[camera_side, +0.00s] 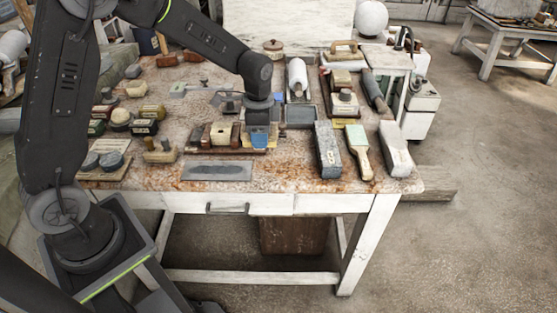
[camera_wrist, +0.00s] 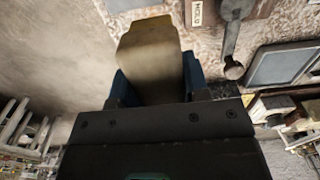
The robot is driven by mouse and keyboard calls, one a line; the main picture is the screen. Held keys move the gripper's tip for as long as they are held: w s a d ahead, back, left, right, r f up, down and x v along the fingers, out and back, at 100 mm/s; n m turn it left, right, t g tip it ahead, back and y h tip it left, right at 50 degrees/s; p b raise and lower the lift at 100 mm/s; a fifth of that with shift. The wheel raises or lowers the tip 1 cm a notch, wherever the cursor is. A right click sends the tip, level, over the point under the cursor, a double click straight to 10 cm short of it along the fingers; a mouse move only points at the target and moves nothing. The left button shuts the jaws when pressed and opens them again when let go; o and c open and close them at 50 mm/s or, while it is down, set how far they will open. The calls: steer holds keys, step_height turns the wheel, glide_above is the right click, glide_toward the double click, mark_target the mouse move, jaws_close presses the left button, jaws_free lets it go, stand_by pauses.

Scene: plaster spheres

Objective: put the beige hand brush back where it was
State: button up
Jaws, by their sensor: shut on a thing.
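The beige hand brush (camera_wrist: 150,45) shows in the wrist view as a tan block between the blue fingers of my gripper (camera_wrist: 153,82). My gripper is shut on it, and the brush's far end sticks out beyond the fingers. In the side view my gripper (camera_side: 260,138) points down at the middle of the worktable, close to a row of wooden blocks (camera_side: 222,132). There the brush is mostly hidden by the gripper, and I cannot tell whether it touches the table.
The rusty-topped white table (camera_side: 300,180) is crowded. Right of my gripper lie a dark grey block (camera_side: 328,150), a green-and-wood brush (camera_side: 358,150) and a pale block (camera_side: 395,150). A grey plate (camera_side: 218,171) lies at the front left. Bare table shows along the front edge.

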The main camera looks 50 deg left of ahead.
glide_above(279, 170)
step_height(279, 170, down, 3)
steer(key=shift+a, duration=0.1)
steer(key=shift+w+f, duration=0.1)
steer(key=shift+f, duration=1.9)
steer(key=shift+f, duration=0.2)
steer(key=o, duration=0.8)
steer(key=shift+o, duration=0.2)
